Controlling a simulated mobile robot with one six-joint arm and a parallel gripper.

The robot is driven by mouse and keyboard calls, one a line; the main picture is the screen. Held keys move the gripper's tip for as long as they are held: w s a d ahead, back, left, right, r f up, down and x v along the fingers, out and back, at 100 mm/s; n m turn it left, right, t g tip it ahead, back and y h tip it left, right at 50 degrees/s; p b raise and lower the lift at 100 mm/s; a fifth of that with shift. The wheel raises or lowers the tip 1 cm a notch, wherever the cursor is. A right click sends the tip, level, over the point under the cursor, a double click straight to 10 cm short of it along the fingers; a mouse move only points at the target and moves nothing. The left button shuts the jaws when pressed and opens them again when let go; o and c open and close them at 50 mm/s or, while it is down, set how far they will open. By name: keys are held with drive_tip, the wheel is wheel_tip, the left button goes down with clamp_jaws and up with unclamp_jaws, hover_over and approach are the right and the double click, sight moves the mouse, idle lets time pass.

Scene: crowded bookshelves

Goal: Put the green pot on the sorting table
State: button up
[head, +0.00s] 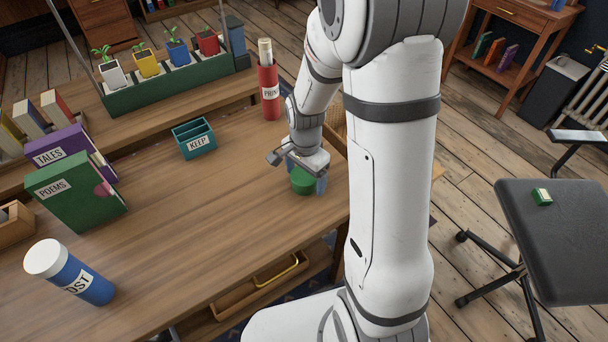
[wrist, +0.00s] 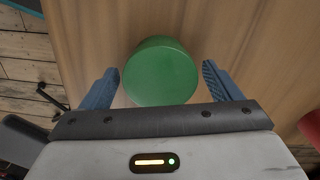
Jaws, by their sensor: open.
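The green pot (head: 303,182) is on the wooden table (head: 200,225), near its right end, below my arm. In the wrist view the green pot (wrist: 160,72) shows as a round green shape between two blue fingers. My gripper (wrist: 160,67) is open, with one finger on each side of the pot and a visible gap on both sides. In the head view my gripper (head: 308,178) is low over the table at the pot, and partly hides it. I cannot tell which surface is called the sorting table.
A teal KEEP box (head: 194,140), a red cylinder (head: 268,92) and a blue-white cylinder (head: 72,274) stand on the table. Books (head: 80,190) stand at left. A planter (head: 165,87) holds several coloured pots behind. A black padded stool (head: 560,245) stands right. The table's middle is clear.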

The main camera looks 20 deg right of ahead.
sight(305, 174)
wheel_tip(305, 174, up, 12)
drive_tip(key=p, duration=0.2)
drive_tip(key=s+r+n+t, duration=0.1)
drive_tip(key=s+r+n, duration=0.2)
drive_tip(key=s+n, duration=0.3)
drive_tip(key=s+r+n, duration=0.3)
drive_tip(key=s+n, duration=0.2)
drive_tip(key=s, duration=0.2)
drive_tip(key=shift+s+r+n+t, duration=0.25)
drive_tip(key=shift+s+n+t, duration=0.15)
drive_tip(key=shift+r, duration=0.1)
